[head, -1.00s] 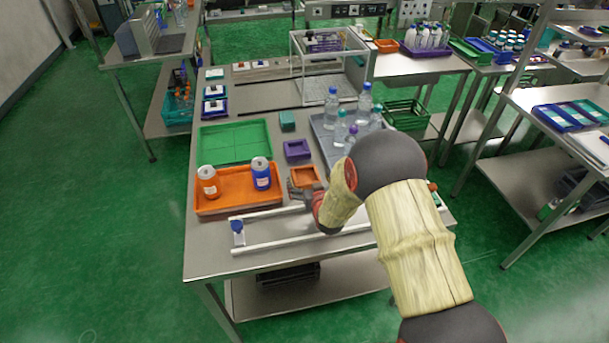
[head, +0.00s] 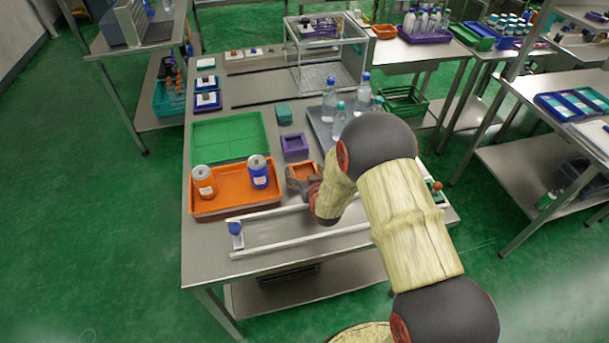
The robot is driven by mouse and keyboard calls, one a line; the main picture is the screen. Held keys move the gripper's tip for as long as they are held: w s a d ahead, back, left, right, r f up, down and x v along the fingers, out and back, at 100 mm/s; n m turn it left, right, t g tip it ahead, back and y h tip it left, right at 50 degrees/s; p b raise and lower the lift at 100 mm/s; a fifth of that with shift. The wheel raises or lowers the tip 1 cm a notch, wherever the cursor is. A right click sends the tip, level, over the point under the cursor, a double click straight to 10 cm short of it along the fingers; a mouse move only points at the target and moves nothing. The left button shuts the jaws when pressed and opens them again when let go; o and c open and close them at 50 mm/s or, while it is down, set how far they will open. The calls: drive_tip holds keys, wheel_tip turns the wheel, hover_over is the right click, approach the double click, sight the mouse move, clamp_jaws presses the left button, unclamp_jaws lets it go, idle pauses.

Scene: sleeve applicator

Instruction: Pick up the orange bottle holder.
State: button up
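The orange bottle holder (head: 302,169) is a small square open-topped block on the steel table, right of the orange tray and in front of the purple holder. My gripper (head: 302,185) is at its near side, with finger parts close to its left and right edges. The fingers are small and dark, and the wrist partly covers them. I cannot tell whether they touch the holder or how far apart they are. The holder looks upright on the table.
An orange tray (head: 222,206) holds a white-orange bottle (head: 203,182) and a blue bottle (head: 259,172). A purple holder (head: 295,146) stands just behind. A grey tray (head: 318,122) with clear bottles is behind right. White rails (head: 272,247) lie in front.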

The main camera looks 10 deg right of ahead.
drive_tip(key=c, duration=0.8)
drive_tip(key=shift+o, duration=0.2)
